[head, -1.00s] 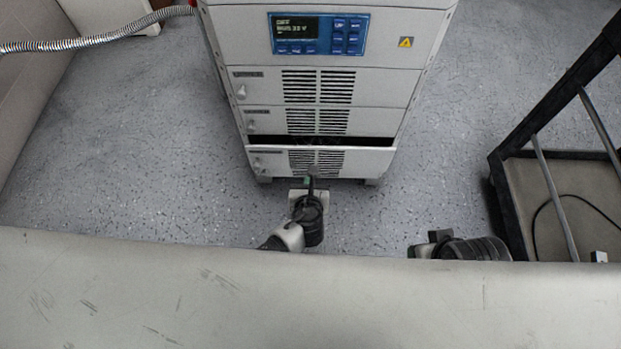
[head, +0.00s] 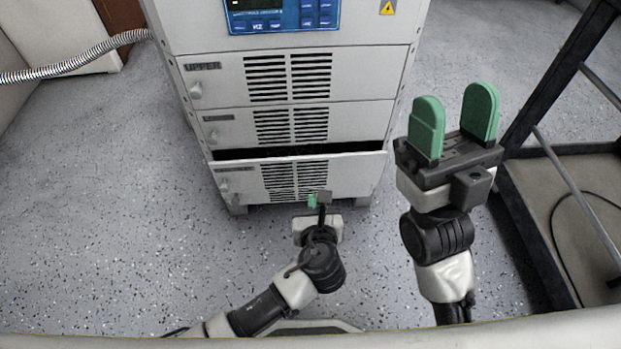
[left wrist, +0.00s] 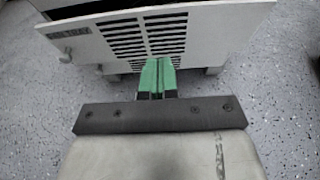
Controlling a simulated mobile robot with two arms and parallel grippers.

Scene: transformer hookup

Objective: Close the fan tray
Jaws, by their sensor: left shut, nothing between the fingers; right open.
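The fan tray (head: 291,179) is the lowest vented drawer of the white cabinet. It stands pulled out, with a dark gap above its front. Its vented front also shows in the left wrist view (left wrist: 105,45). My left gripper (head: 318,200) is shut and empty, low in front of the tray's front; its green fingertips (left wrist: 157,78) point at the tray's lower edge in the left wrist view. I cannot tell whether they touch it. My right gripper (head: 456,125) is open and empty, raised to the right of the cabinet, with its green fingers upward.
Above the tray are a middle drawer (head: 222,131) and an upper drawer (head: 215,82), both flush, and a blue display panel (head: 283,14). A dark-framed cart (head: 527,227) stands at right. A corrugated hose (head: 75,62) runs at upper left. Speckled floor (head: 110,200) is clear at left.

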